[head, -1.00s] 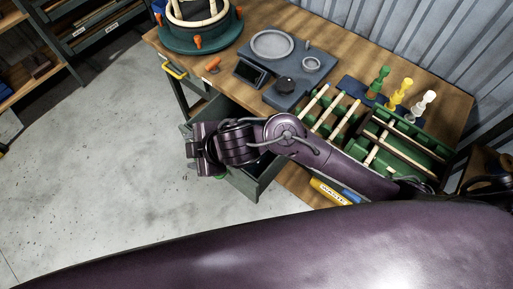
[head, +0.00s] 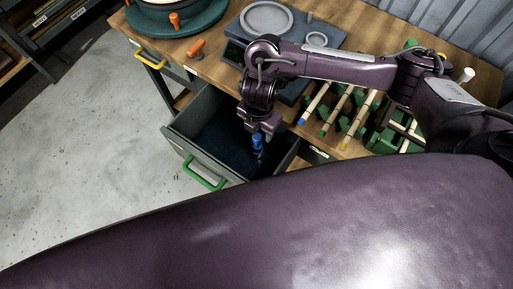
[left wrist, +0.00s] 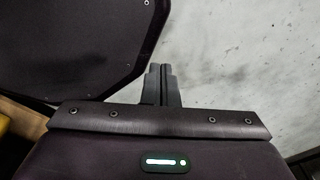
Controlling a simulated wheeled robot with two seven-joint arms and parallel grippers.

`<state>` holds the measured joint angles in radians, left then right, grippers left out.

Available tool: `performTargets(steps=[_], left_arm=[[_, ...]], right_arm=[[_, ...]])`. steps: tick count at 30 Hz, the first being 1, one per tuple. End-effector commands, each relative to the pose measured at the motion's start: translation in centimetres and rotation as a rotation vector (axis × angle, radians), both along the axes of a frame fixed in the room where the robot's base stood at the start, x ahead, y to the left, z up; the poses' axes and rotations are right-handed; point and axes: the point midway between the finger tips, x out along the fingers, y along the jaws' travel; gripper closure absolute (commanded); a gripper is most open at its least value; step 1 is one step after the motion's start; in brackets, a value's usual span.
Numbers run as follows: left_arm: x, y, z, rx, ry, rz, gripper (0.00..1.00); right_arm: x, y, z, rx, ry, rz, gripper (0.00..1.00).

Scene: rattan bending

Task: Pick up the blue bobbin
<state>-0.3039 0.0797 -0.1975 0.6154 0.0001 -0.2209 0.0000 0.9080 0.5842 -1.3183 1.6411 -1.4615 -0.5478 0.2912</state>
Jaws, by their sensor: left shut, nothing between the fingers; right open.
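The blue bobbin (head: 257,145) stands about upright in or just above the open drawer (head: 190,140) under the workbench, and its top is hidden by my right gripper. My right gripper (head: 259,132) points down directly over the bobbin, with its fingers at the bobbin's upper end. It is open; whether the fingers touch the bobbin I cannot tell. My left gripper (left wrist: 160,83) shows only in the left wrist view, shut and empty, over the grey floor.
The drawer has a green handle (head: 204,176); a yellow-handled drawer (head: 150,55) is to its left. On the bench (head: 357,148) are a grey plate fixture (head: 268,18), a green rack (head: 345,122) with rods, and an orange-pegged round former (head: 180,14). Floor at left is clear.

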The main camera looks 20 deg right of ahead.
Motion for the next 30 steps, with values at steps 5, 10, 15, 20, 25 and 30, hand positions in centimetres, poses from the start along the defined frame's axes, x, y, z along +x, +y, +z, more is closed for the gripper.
performTargets(steps=[5, 10, 15, 20, 25, 30], left_arm=[[-2.5, 0.1, -0.7, 0.002, 0.035, -0.002, 1.0], [0.1, -0.1, -0.6, -0.002, -0.002, -0.003, 1.0], [2.3, -0.3, -0.4, -0.005, -0.035, -0.003, 1.0], [1.7, -0.2, -0.5, -0.004, -0.025, -0.003, 1.0], [0.4, -0.2, -0.6, -0.002, -0.007, -0.003, 1.0], [-0.1, -0.1, -0.7, -0.002, 0.0, -0.003, 1.0]], right_arm=[[-0.4, 0.4, -2.6, 0.0, 0.004, -0.001, 0.49], [-0.3, 0.5, -4.6, 0.0, 0.0, -0.001, 0.49], [-0.3, 0.5, -5.0, 0.001, -0.002, 0.001, 0.49], [-0.3, 0.5, -5.0, 0.001, -0.002, 0.001, 0.54], [-0.2, 0.5, -5.0, 0.001, -0.002, 0.0, 0.76], [-0.2, 0.5, -5.0, 0.002, -0.002, 0.0, 0.98]])
